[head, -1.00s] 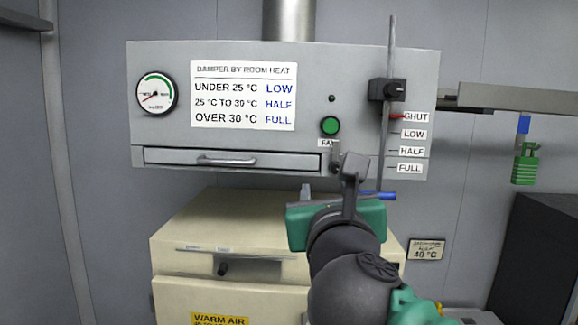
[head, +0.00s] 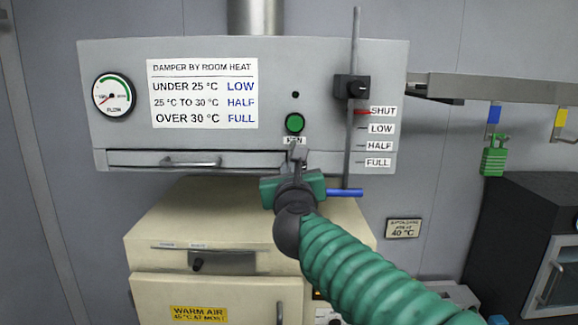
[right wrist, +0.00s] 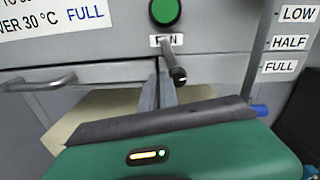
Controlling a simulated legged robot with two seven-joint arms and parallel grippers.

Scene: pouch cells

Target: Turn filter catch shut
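The filter catch (right wrist: 178,73) is a small grey lever with a dark knob, below the FAN label at the right end of the filter drawer (head: 130,159). In the right wrist view it hangs down, tilted slightly right. My right gripper (right wrist: 160,88) has its two grey fingers close together, apparently shut and empty, just left of and below the catch knob. I cannot tell whether they touch it. In the head view the right gripper (head: 298,158) covers most of the catch. My left gripper is not in view.
A green fan button (head: 295,123) sits above the catch. A damper rod with a blue-ended handle (head: 344,193) hangs close to the right of my gripper. A cream warm air cabinet (head: 160,230) stands below. A green padlock (head: 494,160) hangs at the right.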

